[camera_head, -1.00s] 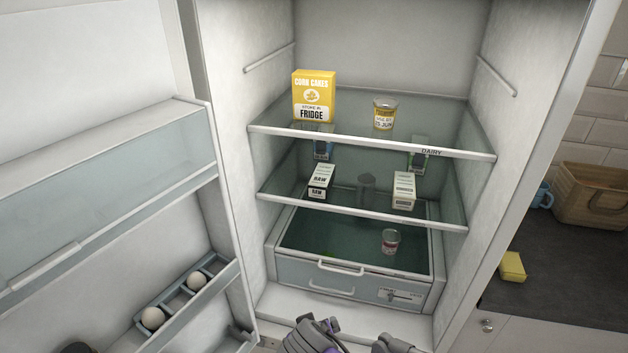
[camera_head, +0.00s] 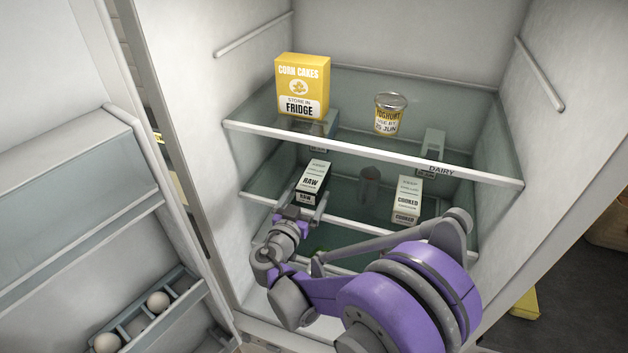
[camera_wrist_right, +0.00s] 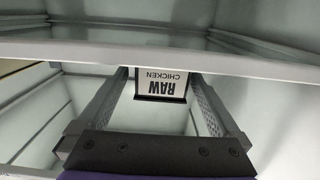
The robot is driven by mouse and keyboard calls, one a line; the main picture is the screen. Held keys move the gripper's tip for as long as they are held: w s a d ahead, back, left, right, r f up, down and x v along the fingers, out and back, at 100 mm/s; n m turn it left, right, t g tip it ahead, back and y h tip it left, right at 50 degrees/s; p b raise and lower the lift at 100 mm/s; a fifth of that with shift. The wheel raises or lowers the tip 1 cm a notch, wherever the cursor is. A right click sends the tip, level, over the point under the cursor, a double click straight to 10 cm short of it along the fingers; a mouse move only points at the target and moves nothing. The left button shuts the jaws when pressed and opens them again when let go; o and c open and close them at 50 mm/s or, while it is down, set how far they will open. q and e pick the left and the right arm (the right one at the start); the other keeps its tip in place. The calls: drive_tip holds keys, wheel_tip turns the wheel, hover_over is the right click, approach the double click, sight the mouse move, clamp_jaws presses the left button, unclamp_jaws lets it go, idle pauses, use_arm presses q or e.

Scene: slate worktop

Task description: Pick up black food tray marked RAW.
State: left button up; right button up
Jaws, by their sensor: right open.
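The black food tray marked RAW (camera_head: 313,177) lies on the fridge's lower glass shelf, left of centre, with a white label on its top and front. In the right wrist view, its front label (camera_wrist_right: 161,84) reads RAW CHICKEN upside down. My right gripper (camera_head: 303,203) is open at the front of this tray. In the wrist view, one finger is on each side of the tray's front end, with gaps visible. The far part of the tray is hidden behind the shelf edge there. My left gripper is not in view.
The door stands open at left with eggs (camera_head: 158,302).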

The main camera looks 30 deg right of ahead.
sight(314, 179)
drive_tip(key=x, duration=0.3)
drive_tip(key=r+p+x, duration=0.1)
drive_tip(key=x, duration=0.1)
drive_tip(key=shift+w+d+f, duration=0.1)
drive_tip(key=shift+w+d, duration=0.1)
drive_tip(key=shift+w, duration=0.15)
drive_tip(key=shift+w+d+f, duration=0.1)
drive_tip(key=shift+w+d, duration=0.05)
drive_tip(key=shift+w, duration=0.05)
drive_tip(key=shift+s, duration=0.1)
drive_tip(key=shift+s, duration=0.1)
drive_tip(key=shift+c, duration=1.1)
clamp_jaws()
